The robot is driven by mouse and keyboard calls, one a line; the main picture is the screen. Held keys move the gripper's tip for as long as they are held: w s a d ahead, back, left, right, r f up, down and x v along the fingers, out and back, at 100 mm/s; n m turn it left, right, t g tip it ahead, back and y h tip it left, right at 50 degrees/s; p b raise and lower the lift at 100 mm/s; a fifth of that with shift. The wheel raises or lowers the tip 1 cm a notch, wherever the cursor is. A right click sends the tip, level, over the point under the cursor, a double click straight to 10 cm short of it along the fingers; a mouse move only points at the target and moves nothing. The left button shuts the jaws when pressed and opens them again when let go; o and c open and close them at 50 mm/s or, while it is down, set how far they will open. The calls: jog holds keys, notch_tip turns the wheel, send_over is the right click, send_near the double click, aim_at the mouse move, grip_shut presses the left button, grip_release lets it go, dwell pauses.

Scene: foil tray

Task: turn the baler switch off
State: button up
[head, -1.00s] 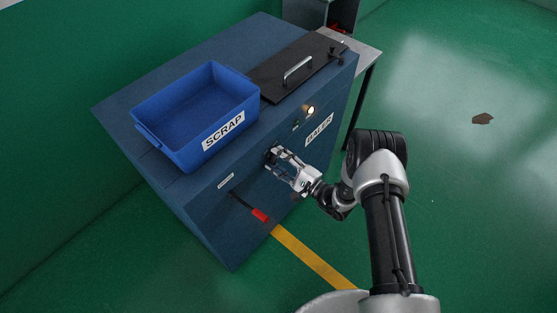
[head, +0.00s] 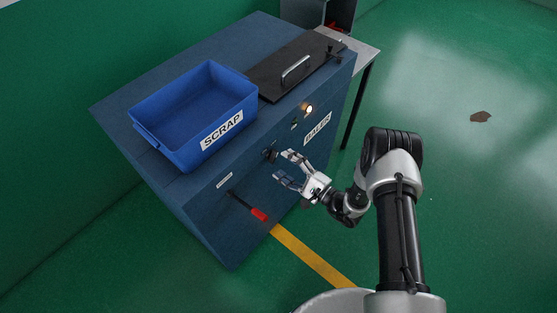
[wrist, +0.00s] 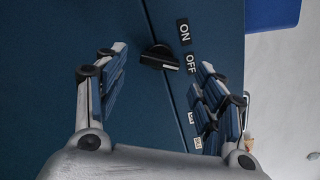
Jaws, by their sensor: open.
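The baler (head: 215,215) is a dark blue cabinet. Its rotary switch (head: 269,155) is a black knob on the front face. In the wrist view the switch (wrist: 158,57) shows a white pointer line aimed toward the OFF label (wrist: 191,63), with the ON label (wrist: 184,31) beside it. My gripper (head: 282,165) is open and empty, standing a little off the front face by the knob. In the wrist view the fingers of my gripper (wrist: 163,70) are spread on both sides of the knob, apart from it.
A lamp (head: 308,109) glows on the front near the BALER label (head: 317,129). A red-handled lever (head: 258,214) sticks out lower left. A blue SCRAP bin (head: 180,141) and a black hatch with a handle (head: 295,69) are on top.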

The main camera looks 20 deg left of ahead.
jog(key=v, duration=0.8)
jog(key=shift+r, duration=0.1)
notch_tip(320, 180, up, 15)
jog(key=s+a+n+g, duration=0.2)
jog(key=n+g, duration=0.3)
jog(key=g, duration=0.2)
jog(key=s+d+r+n+g+h, duration=0.3)
jog(key=s+r+n+g+h, duration=0.1)
jog(key=s+r, duration=0.5)
jog(key=s+d+r+t+h, duration=0.4)
jog(key=s+d+r+h, duration=0.2)
jog(key=d, duration=0.4)
jog(key=s+d+r+n+t+h, duration=0.1)
jog(key=s+d+r+t+h, duration=0.3)
jog(key=d, duration=0.6)
jog(key=s+r+h, duration=0.1)
jog(key=r+h, duration=0.1)
jog(key=shift+s+t+h, duration=0.3)
jog(key=shift+s, duration=0.1)
